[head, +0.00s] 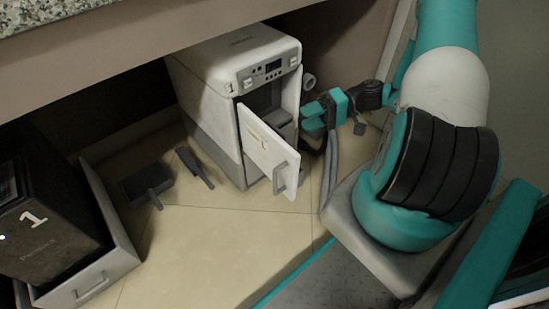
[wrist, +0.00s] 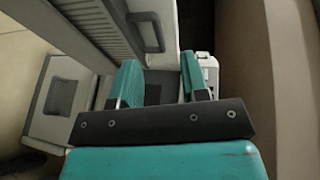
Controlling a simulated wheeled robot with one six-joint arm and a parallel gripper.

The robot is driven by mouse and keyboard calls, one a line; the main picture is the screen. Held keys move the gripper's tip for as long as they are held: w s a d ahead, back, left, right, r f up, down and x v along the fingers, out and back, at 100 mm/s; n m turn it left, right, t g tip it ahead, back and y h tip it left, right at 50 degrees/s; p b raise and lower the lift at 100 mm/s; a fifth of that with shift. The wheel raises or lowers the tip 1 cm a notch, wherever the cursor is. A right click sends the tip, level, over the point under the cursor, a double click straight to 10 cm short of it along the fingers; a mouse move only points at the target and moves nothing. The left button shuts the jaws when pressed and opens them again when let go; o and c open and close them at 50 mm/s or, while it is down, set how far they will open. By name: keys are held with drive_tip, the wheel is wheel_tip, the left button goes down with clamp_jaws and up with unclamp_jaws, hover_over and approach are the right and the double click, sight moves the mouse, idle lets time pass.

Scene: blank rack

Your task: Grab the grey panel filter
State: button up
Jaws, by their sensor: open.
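A grey ribbed panel with a dark handle (wrist: 148,32), which looks like the grey panel filter (wrist: 97,22), shows at the top left of the wrist view. I cannot make it out in the head view; it seems to be on the machine's hidden right side. My gripper (wrist: 160,66) is open, with teal fingers apart and nothing seen between them. The handle lies just beyond the fingertips, towards the left finger, and appears apart from them. In the head view my gripper (head: 318,115) is beside the right side of the white machine (head: 228,72).
The machine's front door (head: 268,158) hangs open. A dark handled piece (head: 147,183) and a dark narrow piece (head: 195,168) lie on the floor. An open drawer-like bin (head: 110,270) marks the left. A counter (head: 110,45) overhangs. The front floor is clear.

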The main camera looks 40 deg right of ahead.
drive_tip(key=b+x, duration=0.3)
drive_tip(key=x, duration=0.4)
drive_tip(key=shift+w+f+b, duration=0.25)
drive_tip(key=shift+w+b, duration=0.05)
drive_tip(key=shift+b, duration=0.05)
drive_tip(key=shift+a, duration=0.15)
clamp_jaws()
